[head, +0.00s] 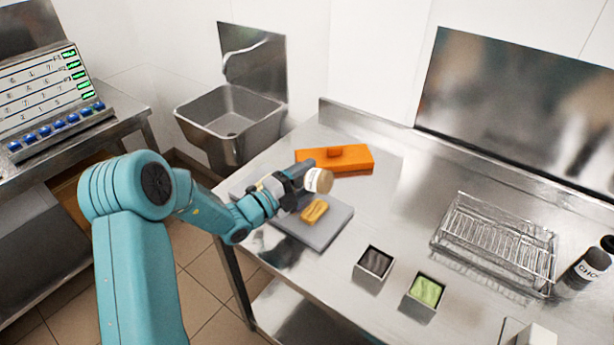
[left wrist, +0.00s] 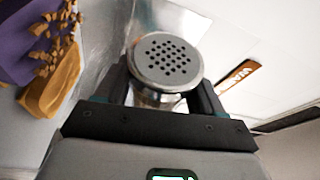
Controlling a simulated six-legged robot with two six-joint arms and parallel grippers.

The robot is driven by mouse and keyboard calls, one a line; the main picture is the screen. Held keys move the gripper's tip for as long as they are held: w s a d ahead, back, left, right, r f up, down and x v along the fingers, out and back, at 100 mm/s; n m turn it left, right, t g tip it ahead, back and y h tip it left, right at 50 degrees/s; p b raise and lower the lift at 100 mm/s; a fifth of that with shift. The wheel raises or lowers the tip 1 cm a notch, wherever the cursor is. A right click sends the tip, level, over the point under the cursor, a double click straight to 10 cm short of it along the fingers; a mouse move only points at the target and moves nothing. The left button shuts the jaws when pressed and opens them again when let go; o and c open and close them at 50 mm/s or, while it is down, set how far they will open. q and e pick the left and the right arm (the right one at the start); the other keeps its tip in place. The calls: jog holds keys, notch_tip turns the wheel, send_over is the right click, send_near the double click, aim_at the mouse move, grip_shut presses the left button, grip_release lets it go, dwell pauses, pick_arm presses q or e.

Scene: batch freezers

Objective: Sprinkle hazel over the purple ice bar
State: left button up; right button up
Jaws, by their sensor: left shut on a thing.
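My left gripper (head: 292,184) is shut on a shaker (head: 320,180), held tilted above a grey board (head: 327,229). In the left wrist view the gripper (left wrist: 160,85) grips the shaker (left wrist: 167,60), its perforated metal lid facing the camera. The purple ice bar (left wrist: 18,45) shows at the upper left there, with several brown hazel pieces (left wrist: 57,45) on and beside it. In the head view the purple bar is hidden, apparently behind the gripper. A tan bar (head: 314,211) lies on the board and also shows in the wrist view (left wrist: 52,88). My right gripper is out of view.
An orange box (head: 350,161) lies behind the board. Two small containers, one dark (head: 374,263) and one green (head: 426,290), stand to the right. A wire rack (head: 495,240) and dark-topped bottles (head: 586,268) are farther right. A sink (head: 228,115) is behind left.

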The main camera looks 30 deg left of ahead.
pick_arm(q)
jog(key=shift+r+m+p, duration=0.45)
jog(key=shift+m, duration=0.05)
jog(key=shift+r+m+g+p, duration=0.4)
jog(key=shift+r+m+p, duration=0.1)
jog(key=shift+m, duration=0.3)
jog(key=shift+r+m, duration=0.2)
jog(key=shift+m, duration=0.1)
jog(key=shift+r+m+g+y+p, duration=0.1)
jog(key=shift+m+g+y+p, duration=0.25)
jog(key=shift+m, duration=0.25)
